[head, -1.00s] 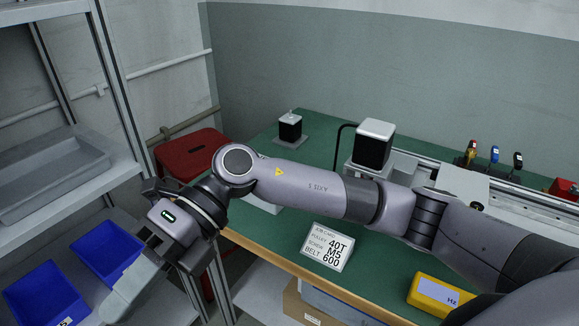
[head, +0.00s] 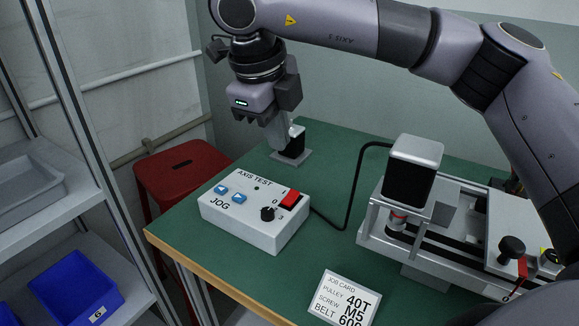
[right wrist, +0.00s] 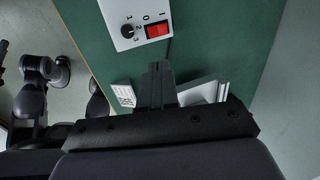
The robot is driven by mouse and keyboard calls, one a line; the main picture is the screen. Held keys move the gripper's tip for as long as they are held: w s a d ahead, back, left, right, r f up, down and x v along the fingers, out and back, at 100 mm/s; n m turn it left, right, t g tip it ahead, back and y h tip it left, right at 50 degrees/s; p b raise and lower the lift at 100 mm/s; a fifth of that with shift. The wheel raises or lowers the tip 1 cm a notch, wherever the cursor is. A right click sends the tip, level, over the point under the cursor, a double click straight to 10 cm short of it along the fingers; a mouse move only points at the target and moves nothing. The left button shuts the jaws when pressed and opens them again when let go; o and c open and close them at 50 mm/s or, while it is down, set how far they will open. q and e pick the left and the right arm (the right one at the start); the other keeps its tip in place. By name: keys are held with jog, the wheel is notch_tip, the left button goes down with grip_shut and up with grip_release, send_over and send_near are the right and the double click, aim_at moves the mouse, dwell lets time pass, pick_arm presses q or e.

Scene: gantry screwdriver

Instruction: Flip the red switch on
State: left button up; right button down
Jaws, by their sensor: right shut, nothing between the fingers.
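The red switch (head: 291,199) is a rocker on the top right of a white control box (head: 250,235) labelled AXIS TEST and JOG, between the marks 0 and I. It also shows in the right wrist view (right wrist: 157,30). My right gripper (head: 281,146) hangs fingers-down above and behind the box in the head view, apart from the switch. Its fingers are shut and empty; in the right wrist view the closed fingers (right wrist: 158,72) lie below the switch in the picture. My left gripper is not in view.
A black knob (head: 268,213) and blue jog buttons (head: 221,190) share the box. A black cable (head: 350,200) runs to the gantry motor (head: 412,172). A job card (head: 345,300) stands in front. A small motor (head: 293,146) sits behind the gripper. Green table (head: 200,255) is clear around the box.

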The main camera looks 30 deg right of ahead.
jog(key=w, duration=0.1)
jog(key=b, duration=0.2)
send_near(294, 193)
jog(key=x, duration=0.6)
jog(key=shift+w+d+f, duration=0.15)
jog(key=shift+d+f, duration=0.05)
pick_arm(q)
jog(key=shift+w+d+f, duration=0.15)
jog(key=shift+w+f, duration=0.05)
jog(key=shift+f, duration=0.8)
pick_arm(e)
jog(key=shift+f, duration=0.15)
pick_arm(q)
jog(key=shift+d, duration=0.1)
pick_arm(e)
jog(key=shift+d, duration=0.1)
jog(key=shift+w+d+f+y+p, duration=0.1)
jog(key=shift+f+y+p, duration=0.2)
jog(key=shift+y, duration=0.1)
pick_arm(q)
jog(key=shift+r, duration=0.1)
